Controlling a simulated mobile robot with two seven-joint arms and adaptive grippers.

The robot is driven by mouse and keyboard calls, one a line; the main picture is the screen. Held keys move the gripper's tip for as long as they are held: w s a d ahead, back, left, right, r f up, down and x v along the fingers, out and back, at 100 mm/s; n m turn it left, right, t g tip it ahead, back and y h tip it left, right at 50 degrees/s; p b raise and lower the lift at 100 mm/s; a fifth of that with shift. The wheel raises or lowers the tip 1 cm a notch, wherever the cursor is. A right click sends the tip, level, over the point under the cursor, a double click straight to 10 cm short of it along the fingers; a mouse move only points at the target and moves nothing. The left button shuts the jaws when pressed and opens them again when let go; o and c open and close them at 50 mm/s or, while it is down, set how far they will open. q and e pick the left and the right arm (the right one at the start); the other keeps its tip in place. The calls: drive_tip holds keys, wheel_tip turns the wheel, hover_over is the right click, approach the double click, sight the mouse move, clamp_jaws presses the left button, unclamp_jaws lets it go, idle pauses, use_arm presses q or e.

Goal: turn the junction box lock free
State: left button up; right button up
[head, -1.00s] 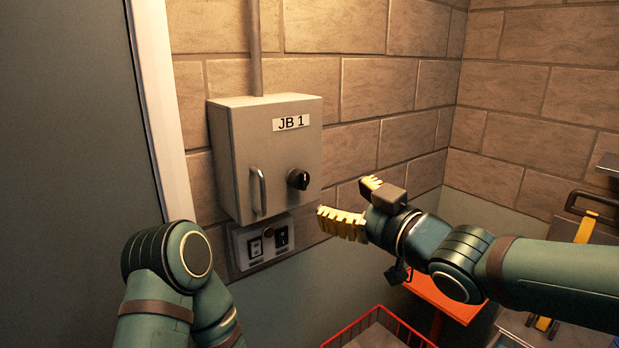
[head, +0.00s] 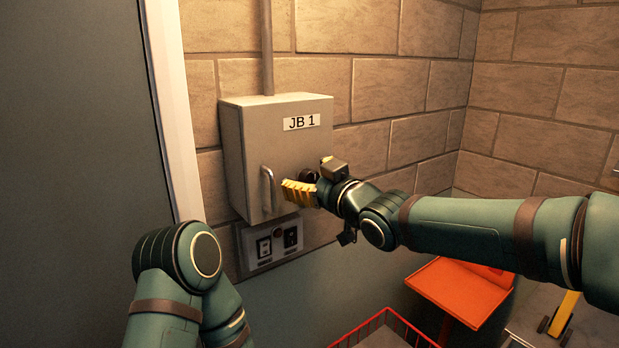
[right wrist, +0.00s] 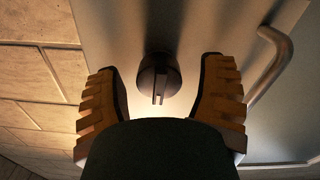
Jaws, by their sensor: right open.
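The grey junction box (head: 250,150), labelled JB 1, hangs on the block wall with its door closed. Its black round lock knob (right wrist: 159,80) sits between the two yellow fingers of my right gripper (right wrist: 162,105) in the right wrist view, with a gap on both sides. In the head view the lock knob (head: 308,175) is mostly hidden behind my right gripper (head: 312,177). My right gripper is open, close in front of the door. The door's handle (head: 268,189) is left of it. My left arm shows at the lower left, but its gripper is out of view.
A panel with switches (head: 270,247) is mounted under the box. A red wire basket (head: 385,325) and an orange-red stand (head: 460,290) are low on the right. A white door frame (head: 170,110) borders the wall on the left.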

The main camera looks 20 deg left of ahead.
drive_tip(key=shift+d, duration=0.1)
drive_tip(key=c, duration=1.2)
